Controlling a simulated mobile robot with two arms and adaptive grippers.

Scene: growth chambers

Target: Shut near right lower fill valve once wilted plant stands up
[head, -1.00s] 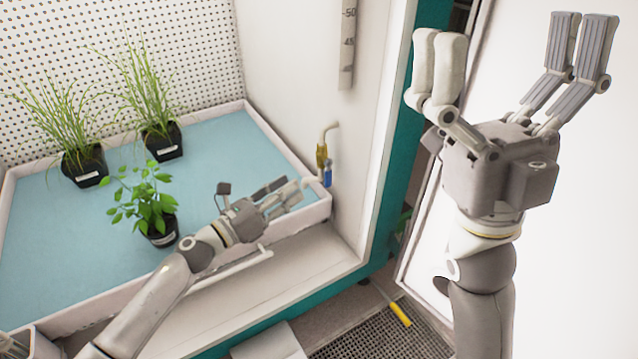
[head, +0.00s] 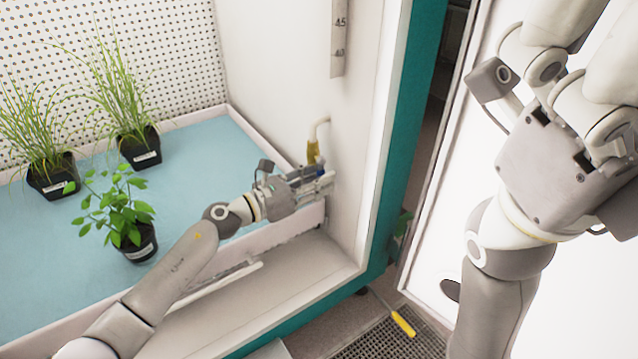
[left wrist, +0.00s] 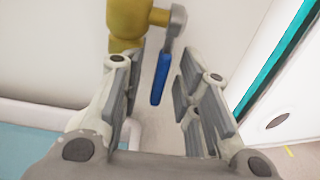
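The fill valve, a brass-yellow body (head: 313,152) with a blue lever, is on the chamber's right wall at the tray's near right corner. In the left wrist view its brass body (left wrist: 132,22) is at the top and the blue lever (left wrist: 161,77) hangs down between my finger pads, with gaps on both sides. My left gripper (head: 322,178) is open around the lever. A leafy green plant (head: 117,205) in a black pot stands upright, leaves spread. My right gripper (head: 590,75) is raised at the upper right, its fingertips cut off by the frame.
Two upright grassy plants (head: 120,95) (head: 35,130) in black pots stand behind on the blue tray surface (head: 205,165). The tray's white rim runs below my left forearm. A teal door frame (head: 408,130) and white door stand at right. A yellow-handled tool (head: 402,322) lies below.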

